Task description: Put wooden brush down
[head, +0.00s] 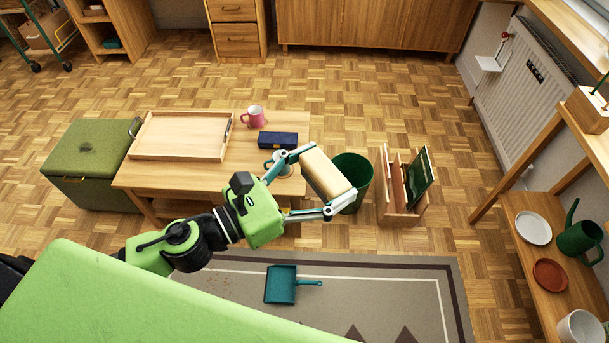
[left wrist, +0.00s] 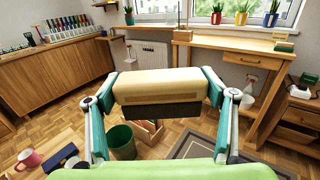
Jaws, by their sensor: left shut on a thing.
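The wooden brush (head: 326,174) is a pale wooden block held in my left gripper (head: 318,183). The gripper is shut on it, with one finger at each end of the block. In the left wrist view the brush (left wrist: 155,86) lies level between the fingers, with a dark bristle side below. The gripper holds it in the air, past the right end of the low wooden table (head: 180,176) and in front of the green bin (head: 352,178). My right gripper is not in view.
A wooden tray (head: 183,135), a pink mug (head: 254,116) and a dark blue box (head: 277,140) are on the low table. A wooden magazine holder (head: 400,200) stands right of the bin. A teal dustpan (head: 281,285) lies on the rug (head: 390,285). Parquet right of the holder is clear.

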